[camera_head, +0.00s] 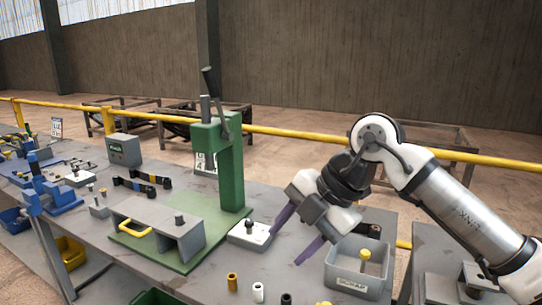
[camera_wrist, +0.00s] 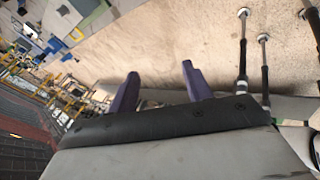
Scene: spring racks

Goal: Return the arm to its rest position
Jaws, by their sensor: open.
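My gripper (camera_head: 291,237) is open, with two purple fingers angled down and to the left over the right part of the grey workbench (camera_head: 190,284) in the head view. I see nothing between the fingers. In the wrist view the two purple fingers (camera_wrist: 156,85) stand apart, with the floor and bench clutter beyond them. My white and grey arm comes in from the lower right and bends at a raised elbow. The left finger is close to a small white-topped block (camera_head: 250,234); I cannot tell if they touch.
A green press (camera_head: 231,165) stands left of my gripper, beside a grey fixture with a yellow handle (camera_head: 137,228). A grey bin (camera_head: 354,283) holding a yellow-topped part sits just right of the fingers. Small cylinders (camera_head: 232,282) stand along the front edge. A yellow rail (camera_head: 290,133) runs behind.

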